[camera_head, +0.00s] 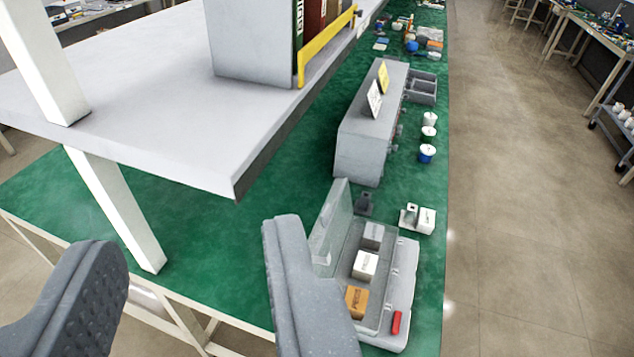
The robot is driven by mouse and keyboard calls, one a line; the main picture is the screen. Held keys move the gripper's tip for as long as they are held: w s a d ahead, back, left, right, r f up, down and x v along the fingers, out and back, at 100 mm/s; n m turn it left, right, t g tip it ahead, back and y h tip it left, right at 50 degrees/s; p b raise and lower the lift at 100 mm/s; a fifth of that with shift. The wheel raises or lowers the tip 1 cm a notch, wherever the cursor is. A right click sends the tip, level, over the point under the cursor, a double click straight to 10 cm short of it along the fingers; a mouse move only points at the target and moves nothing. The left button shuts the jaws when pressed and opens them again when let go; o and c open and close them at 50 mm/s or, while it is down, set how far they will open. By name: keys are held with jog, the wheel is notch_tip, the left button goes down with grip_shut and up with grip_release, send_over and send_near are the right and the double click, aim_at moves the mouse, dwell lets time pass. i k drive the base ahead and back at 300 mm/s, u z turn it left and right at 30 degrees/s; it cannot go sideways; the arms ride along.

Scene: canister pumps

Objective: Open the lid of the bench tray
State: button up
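The bench tray (402,290) is a light grey case on the green bench, at the lower right of the view. A clear, pale lid panel (333,222) stands raised along its left side, tilted up from the tray. Inside lie a grey block (373,235), a white block (365,265) and an orange block (356,301). A red piece (396,322) sits at the near right corner. My gripper (190,240) is open, fingers wide apart, with nothing between them. Its right finger overlaps the tray's left side in the picture and hides part of it; contact cannot be told.
A white shelf (150,110) on posts overhangs the green bench (230,250) at upper left, carrying binders. A grey box (366,130) with labels stands beyond the tray. Small white pieces (418,218) and several cups (428,140) line the right edge.

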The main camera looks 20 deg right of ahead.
aim_at(318, 235)
jog(key=z, duration=0.15)
jog(key=i, duration=0.85)
jog(key=u, duration=0.2)
